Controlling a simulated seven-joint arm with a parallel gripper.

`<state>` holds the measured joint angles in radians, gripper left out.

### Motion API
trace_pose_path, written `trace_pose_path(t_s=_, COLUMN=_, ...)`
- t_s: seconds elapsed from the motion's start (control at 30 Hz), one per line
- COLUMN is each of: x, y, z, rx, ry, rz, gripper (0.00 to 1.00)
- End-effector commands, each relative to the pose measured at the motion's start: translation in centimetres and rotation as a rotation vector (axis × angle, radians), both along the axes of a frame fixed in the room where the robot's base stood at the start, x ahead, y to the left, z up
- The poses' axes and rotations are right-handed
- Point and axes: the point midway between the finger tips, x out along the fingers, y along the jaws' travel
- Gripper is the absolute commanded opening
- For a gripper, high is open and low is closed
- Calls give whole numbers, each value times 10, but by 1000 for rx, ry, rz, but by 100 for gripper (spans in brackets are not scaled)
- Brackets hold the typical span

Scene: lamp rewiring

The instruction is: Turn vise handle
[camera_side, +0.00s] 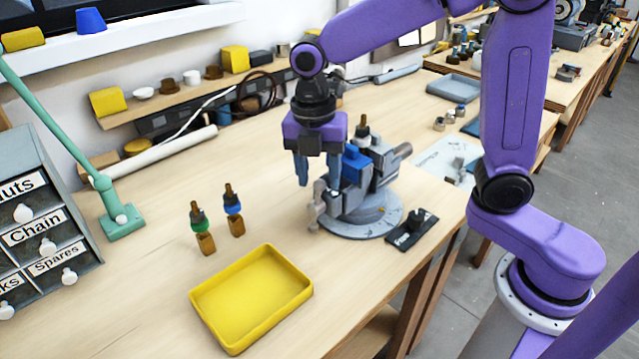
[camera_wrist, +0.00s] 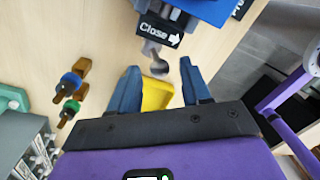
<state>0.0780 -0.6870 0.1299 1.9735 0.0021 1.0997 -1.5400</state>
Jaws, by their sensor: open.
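The grey vise (camera_side: 378,178) with blue parts stands on a round base on the wooden bench. Its handle (camera_side: 319,208), a grey bar with rounded ends, is on the vise's left side. My gripper (camera_side: 318,186) points down beside the vise, with its blue fingers open near the top of the handle. In the wrist view the handle's round end (camera_wrist: 159,67) appears between the fingertips of my gripper (camera_wrist: 160,72), with no clear contact. Beyond it is the vise's black label (camera_wrist: 160,30), reading "Close" with an arrow. The side view does not show the exact gap.
A yellow tray (camera_side: 250,295) lies in front of the vise. Two small dropper-like items, one green-collared (camera_side: 201,228) and one blue-collared (camera_side: 233,208), stand to the left. A black plate (camera_side: 412,230) lies right of the base. A drawer cabinet (camera_side: 40,220) and green lamp arm (camera_side: 60,130) are far left.

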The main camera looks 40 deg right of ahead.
Motion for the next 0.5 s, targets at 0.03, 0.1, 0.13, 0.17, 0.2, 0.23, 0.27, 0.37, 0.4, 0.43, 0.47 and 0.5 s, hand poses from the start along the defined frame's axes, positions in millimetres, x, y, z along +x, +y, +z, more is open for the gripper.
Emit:
trace_pose_path(t_s=0.03, x=-1, y=-1, z=-8, rx=-2, ry=3, rz=0, gripper=48)
trace_pose_path(t_s=0.1, x=-1, y=-1, z=-16, rx=-2, ry=3, rz=0, gripper=48)
trace_pose_path(t_s=0.13, x=-1, y=-1, z=-18, rx=-2, ry=3, rz=0, gripper=48)
trace_pose_path(t_s=0.17, x=-1, y=-1, z=-20, rx=-1, ry=1, rz=0, gripper=48)
trace_pose_path(t_s=0.2, x=-1, y=-1, z=-23, rx=-1, ry=1, rz=0, gripper=48)
trace_pose_path(t_s=0.23, x=-1, y=-1, z=-24, rx=-1, ry=1, rz=0, gripper=48)
trace_pose_path(t_s=0.27, x=-1, y=-1, z=-26, rx=0, ry=0, rz=0, gripper=48)
trace_pose_path(t_s=0.37, x=-1, y=-1, z=-28, rx=1, ry=-1, rz=0, gripper=48)
trace_pose_path(t_s=0.4, x=-1, y=-1, z=-28, rx=1, ry=-1, rz=0, gripper=48)
trace_pose_path(t_s=0.43, x=-1, y=-1, z=-28, rx=1, ry=-1, rz=0, gripper=48)
trace_pose_path(t_s=0.47, x=-1, y=-1, z=-28, rx=1, ry=-1, rz=0, gripper=48)
trace_pose_path(t_s=0.5, x=-1, y=-1, z=-28, rx=1, ry=-1, rz=0, gripper=48)
